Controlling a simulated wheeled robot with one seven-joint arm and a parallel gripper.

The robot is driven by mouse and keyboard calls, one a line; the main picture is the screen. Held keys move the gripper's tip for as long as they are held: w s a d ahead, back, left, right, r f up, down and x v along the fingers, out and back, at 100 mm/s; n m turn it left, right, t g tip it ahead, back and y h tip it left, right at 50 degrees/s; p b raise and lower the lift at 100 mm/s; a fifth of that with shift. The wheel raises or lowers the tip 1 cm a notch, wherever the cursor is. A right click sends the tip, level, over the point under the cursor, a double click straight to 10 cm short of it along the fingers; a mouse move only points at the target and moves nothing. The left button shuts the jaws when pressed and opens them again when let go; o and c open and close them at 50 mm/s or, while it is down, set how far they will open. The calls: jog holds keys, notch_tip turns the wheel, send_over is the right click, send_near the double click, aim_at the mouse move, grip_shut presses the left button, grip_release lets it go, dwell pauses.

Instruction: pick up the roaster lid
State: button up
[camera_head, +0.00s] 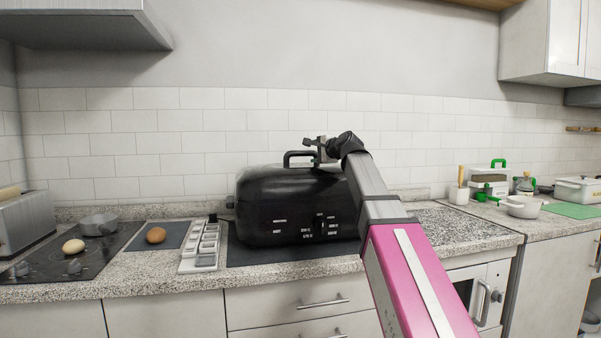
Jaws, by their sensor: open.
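A black roaster (285,225) stands on a dark mat on the granite counter, in the middle of the head view. Its domed black roaster lid (275,181) sits on top, with a black loop handle (297,154) standing up from it. My gripper (311,148) is open at the right end of this handle, level with it. I cannot tell whether the fingers are around the handle or only beside it. My arm reaches in from the lower right and hides the right side of the roaster and lid.
Left of the roaster are a white compartment tray (201,246), a brown egg-shaped item (156,235), a small pot (98,224) on a black cooktop and a toaster (25,219). Bare counter (460,227) lies to the right. A tiled wall (200,140) stands close behind.

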aim_at(306, 153)
jog(key=x, duration=0.7)
jog(key=shift+w+a, duration=0.1)
jog(key=shift+a, duration=0.1)
jog(key=shift+c, duration=0.3)
grip_shut()
jog(key=shift+r, duration=0.1)
dwell(0.9)
